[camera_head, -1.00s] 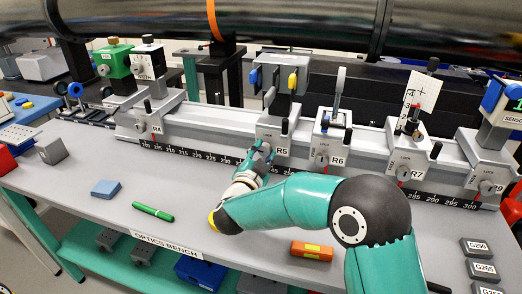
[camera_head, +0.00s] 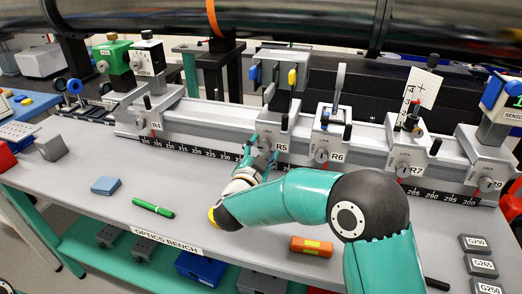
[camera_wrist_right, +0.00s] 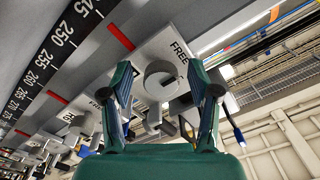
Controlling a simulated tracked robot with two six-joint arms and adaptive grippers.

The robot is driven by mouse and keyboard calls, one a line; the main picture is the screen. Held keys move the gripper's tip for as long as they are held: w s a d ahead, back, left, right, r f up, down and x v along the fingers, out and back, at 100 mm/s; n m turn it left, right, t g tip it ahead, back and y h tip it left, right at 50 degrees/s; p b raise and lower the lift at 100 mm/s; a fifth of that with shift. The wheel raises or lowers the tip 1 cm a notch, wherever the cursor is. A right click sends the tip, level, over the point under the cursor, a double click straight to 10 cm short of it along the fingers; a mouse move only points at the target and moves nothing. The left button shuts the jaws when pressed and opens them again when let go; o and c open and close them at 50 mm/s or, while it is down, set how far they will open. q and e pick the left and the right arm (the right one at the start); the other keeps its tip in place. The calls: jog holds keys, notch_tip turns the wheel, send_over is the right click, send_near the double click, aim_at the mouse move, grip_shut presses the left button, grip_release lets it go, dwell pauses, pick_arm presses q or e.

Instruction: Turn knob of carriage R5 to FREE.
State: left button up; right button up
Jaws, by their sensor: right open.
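Carriage R5 (camera_head: 277,125) stands on the rail at the middle of the bench, with its label R5 to the right of my gripper. My right gripper (camera_head: 260,152) is open in front of it. In the wrist view the round grey knob (camera_wrist_right: 160,80) shows between the two spread fingers of my right gripper (camera_wrist_right: 160,72), and I see no finger clearly touching it. The word FREE (camera_wrist_right: 180,52) is on the plate at the knob's upper right. The knob's exact setting is hard to read. My left gripper is out of view.
Carriage R6 (camera_head: 325,140) stands close on the right, with R7 (camera_head: 405,155) beyond it. Carriage R4 (camera_head: 148,115) is far left.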

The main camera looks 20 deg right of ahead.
aim_at(262, 116)
jog(key=shift+r, duration=0.15)
notch_tip(262, 116, up, 10)
jog(key=shift+f, duration=0.2)
dwell(0.4)
